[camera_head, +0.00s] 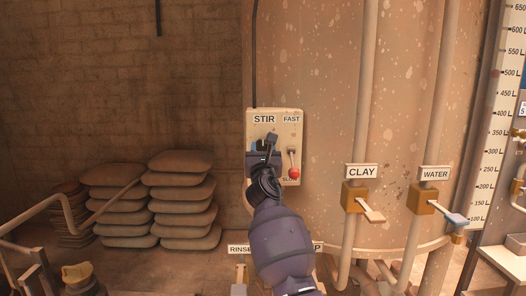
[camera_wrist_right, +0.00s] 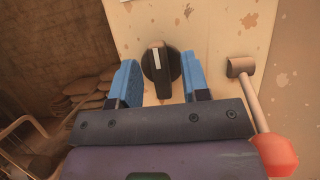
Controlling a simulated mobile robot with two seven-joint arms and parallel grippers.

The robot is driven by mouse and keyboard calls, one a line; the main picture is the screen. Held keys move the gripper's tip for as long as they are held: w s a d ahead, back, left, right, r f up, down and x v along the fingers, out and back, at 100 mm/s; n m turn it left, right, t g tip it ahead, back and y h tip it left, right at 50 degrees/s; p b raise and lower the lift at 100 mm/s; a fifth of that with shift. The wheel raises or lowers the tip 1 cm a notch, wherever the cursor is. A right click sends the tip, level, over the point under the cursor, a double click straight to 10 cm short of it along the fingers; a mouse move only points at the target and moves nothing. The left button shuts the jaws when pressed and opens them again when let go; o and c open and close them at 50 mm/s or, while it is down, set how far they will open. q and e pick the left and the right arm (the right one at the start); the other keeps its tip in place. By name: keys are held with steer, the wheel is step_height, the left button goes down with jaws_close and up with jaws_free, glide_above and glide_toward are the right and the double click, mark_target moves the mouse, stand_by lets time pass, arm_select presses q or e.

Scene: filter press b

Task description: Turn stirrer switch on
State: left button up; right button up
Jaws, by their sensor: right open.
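The stirrer panel (camera_head: 277,114) is a cream plate marked STIR and FAST on the big tank. The stirrer switch (camera_wrist_right: 161,68) is a black rotary knob with a white pointer mark, seen in the right wrist view. The mark points nearly straight up. My right gripper (camera_wrist_right: 162,85) is open, with one blue finger on each side of the knob; I cannot tell whether they touch it. In the head view my right gripper (camera_head: 264,145) covers the knob. A lever with a red ball (camera_head: 293,173) is on the panel's right side. My left gripper is not in view.
The red ball (camera_wrist_right: 276,155) is close to my gripper's right side. The CLAY valve (camera_head: 355,196) and WATER valve (camera_head: 422,200) are to the right on pipes. Stacked sacks (camera_head: 180,198) lie at the left. A pipe railing (camera_head: 30,214) runs at the lower left.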

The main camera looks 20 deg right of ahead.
steer(key=shift+w, duration=0.1)
steer(key=shift+c, duration=0.4)
jaws_close()
